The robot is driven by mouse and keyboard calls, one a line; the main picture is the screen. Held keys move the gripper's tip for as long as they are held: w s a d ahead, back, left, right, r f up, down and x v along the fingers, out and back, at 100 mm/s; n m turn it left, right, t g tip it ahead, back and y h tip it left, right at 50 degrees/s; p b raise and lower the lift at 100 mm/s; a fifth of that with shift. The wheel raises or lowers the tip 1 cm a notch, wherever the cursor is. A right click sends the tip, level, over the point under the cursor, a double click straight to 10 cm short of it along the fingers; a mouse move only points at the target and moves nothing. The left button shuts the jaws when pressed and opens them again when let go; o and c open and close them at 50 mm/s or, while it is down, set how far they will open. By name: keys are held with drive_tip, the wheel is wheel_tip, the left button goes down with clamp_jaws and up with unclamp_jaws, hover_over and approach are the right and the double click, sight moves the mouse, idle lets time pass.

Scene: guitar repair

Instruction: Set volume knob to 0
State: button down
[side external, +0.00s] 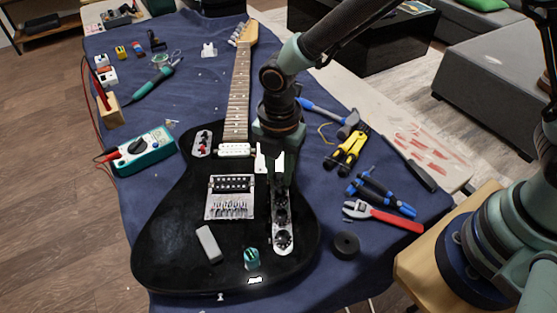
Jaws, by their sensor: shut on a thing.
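A black electric guitar (167,212) lies face up on the blue cloth, its neck pointing away. A long silver control plate (291,229) sits on the right side of its body. Dark round knobs show on the plate, one of them a black knob (281,215) near its middle. My gripper (275,177) points down at the far end of the plate. Its fingers are shut on what appears to be the volume knob, which is mostly hidden by them. No knob markings can be read.
On the guitar lie a grey block (208,244) and a small teal item (251,258). A teal multimeter (146,151) lies left.

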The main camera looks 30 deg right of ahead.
drive_tip(key=n, duration=0.5)
drive_tip(key=shift+n, duration=0.4)
drive_tip(key=n, duration=0.5)
drive_tip(key=shift+n, duration=0.4)
drive_tip(key=c, duration=1)
unclamp_jaws()
drive_tip(key=m, duration=0.9)
drive_tip(key=shift+m, duration=0.3)
